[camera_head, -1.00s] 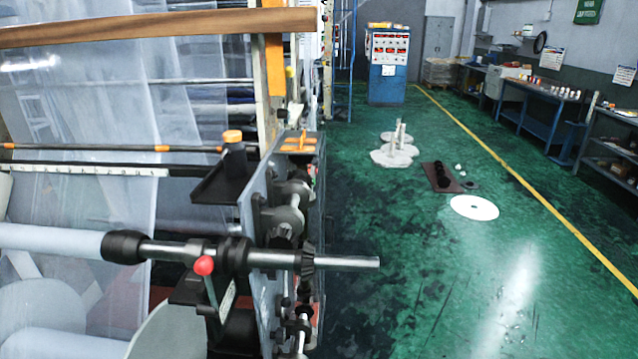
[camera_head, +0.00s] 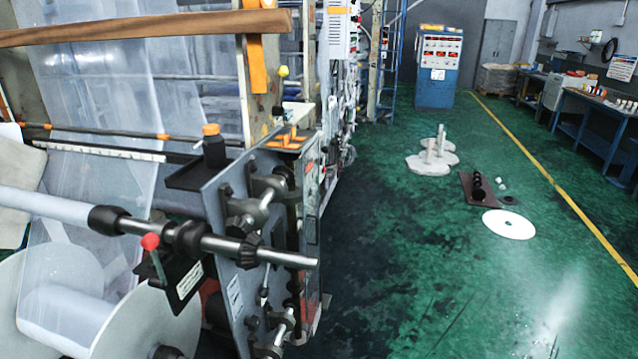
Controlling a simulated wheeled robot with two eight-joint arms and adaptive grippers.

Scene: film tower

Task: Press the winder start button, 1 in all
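The winder (camera_head: 240,215) stands at the left, with a steel shaft (camera_head: 255,254) sticking out to the right and film rolls below it. A red ball knob (camera_head: 150,242) sits on a lever by the shaft. Small fittings show on the edge of the winder's side plate (camera_head: 312,175), but I cannot tell whether any is the start button. A white box (camera_head: 340,30) is mounted higher up behind it. Neither of my grippers is in view.
A blue control cabinet (camera_head: 438,72) stands at the back. White discs with posts (camera_head: 432,160), a dark plate (camera_head: 482,190) and a white disc (camera_head: 509,224) lie on the green floor. Blue benches (camera_head: 585,130) line the right wall.

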